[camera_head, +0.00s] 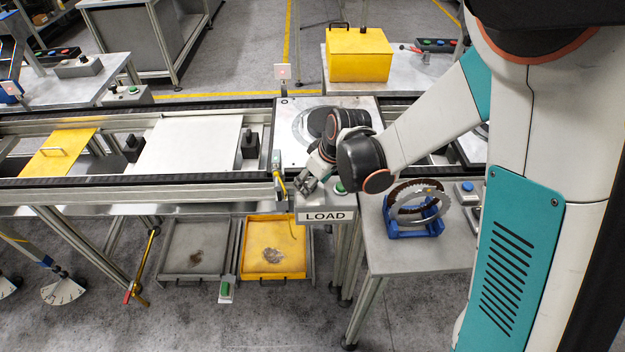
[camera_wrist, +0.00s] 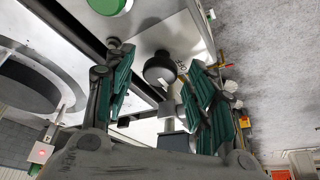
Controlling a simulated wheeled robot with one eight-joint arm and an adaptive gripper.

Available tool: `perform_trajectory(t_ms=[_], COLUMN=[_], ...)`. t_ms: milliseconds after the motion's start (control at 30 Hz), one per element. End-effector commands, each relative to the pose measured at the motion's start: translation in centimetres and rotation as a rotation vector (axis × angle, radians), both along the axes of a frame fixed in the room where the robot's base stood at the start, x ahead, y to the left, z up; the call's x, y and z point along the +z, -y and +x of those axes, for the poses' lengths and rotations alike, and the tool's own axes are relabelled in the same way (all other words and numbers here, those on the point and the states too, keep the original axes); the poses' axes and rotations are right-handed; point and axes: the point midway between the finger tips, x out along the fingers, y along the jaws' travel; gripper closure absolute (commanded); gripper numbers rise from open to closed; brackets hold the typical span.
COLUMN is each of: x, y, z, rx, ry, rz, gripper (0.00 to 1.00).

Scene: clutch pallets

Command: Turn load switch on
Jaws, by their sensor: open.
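The load switch box (camera_head: 318,198) is a grey box at the front edge of the conveyor, above a LOAD sign (camera_head: 325,216). A green button (camera_head: 340,187) sits on its right part and shows at the top of the wrist view (camera_wrist: 108,4). In the wrist view a round black knob (camera_wrist: 160,68) appears between my open fingers, farther out than the fingertips. My gripper (camera_head: 304,186) is over the left part of the box and hides the knob in the head view; the wrist view shows its two green-padded fingers (camera_wrist: 160,75) spread and empty.
A pallet with a dark disc (camera_head: 318,122) lies on the conveyor behind my gripper. A yellow hose (camera_head: 281,185) is close to the left. Grey (camera_head: 190,270) and yellow trays (camera_head: 268,270) sit below.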

Motion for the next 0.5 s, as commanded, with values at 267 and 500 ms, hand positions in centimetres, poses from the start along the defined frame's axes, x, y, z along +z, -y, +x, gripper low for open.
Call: perform_trajectory(t_ms=[267,500], x=[0.03,0.02], y=[0.02,0.01], z=[0.0,-0.02], rx=[0.0,-0.005], ry=[0.0,0.0], rz=[0.0,0.0], gripper=[0.93,0.93])
